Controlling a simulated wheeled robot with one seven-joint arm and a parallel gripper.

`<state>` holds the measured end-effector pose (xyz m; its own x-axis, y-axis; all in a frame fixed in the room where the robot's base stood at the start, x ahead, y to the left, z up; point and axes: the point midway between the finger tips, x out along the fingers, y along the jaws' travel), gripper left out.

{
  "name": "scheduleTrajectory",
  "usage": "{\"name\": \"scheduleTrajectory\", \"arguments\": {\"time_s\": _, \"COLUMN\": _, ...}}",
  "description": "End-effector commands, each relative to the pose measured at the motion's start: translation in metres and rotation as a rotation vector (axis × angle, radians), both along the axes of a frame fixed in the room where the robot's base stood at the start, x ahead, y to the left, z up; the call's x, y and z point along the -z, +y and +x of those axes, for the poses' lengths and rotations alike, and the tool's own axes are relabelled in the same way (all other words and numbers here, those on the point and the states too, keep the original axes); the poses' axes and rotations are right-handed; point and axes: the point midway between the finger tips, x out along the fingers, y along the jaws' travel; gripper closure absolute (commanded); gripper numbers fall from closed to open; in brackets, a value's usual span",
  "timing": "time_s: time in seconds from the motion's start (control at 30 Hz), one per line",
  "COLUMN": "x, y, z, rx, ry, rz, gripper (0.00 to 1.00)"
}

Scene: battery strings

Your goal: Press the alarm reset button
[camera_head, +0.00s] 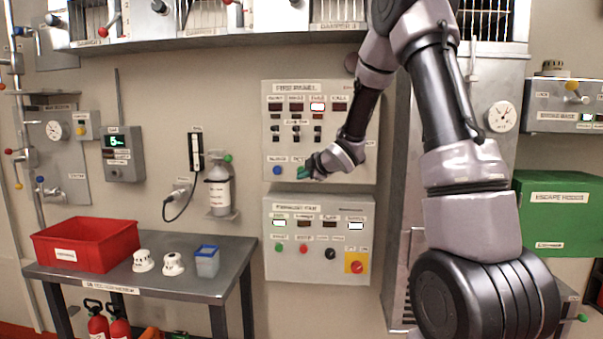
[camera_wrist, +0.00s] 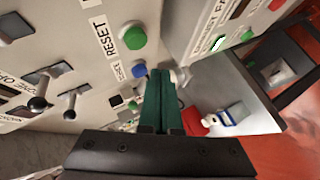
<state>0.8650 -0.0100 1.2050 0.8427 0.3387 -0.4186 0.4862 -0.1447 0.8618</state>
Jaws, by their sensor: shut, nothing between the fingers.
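The upper wall panel (camera_head: 352,100), headed as a fire panel, carries lit windows, small levers and buttons. In the wrist view a round green button (camera_wrist: 133,37) sits beside a RESET label. A blue button (camera_wrist: 139,70) is near it and also shows in the head view (camera_head: 277,170). My gripper (camera_head: 303,172) is at the lower part of this panel, its arm reaching in from the right. Its dark green fingers (camera_wrist: 162,75) are shut and empty. Their tips appear apart from the green button, which lies above and left of them in the wrist view. The gripper largely hides this button in the head view.
A lower panel (camera_head: 318,270) has green and red buttons, a black knob and a red-on-yellow switch. At left, a steel table (camera_head: 190,287) holds a red bin (camera_head: 85,243), white detectors and a blue container (camera_head: 207,262). A bottle (camera_head: 218,190) hangs on the wall.

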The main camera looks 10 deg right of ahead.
Motion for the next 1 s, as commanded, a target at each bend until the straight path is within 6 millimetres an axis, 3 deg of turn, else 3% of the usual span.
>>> {"name": "scheduleTrajectory", "arguments": {"time_s": 0.3, "x": 0.000, "y": -0.009, "z": 0.027, "rx": 0.000, "ry": 0.001, "rz": 0.001, "gripper": 1.00}}
{"name": "scheduleTrajectory", "arguments": {"time_s": 1.0, "x": 0.000, "y": -0.010, "z": 0.030, "rx": 0.000, "ry": 0.000, "rz": 0.001, "gripper": 1.00}}
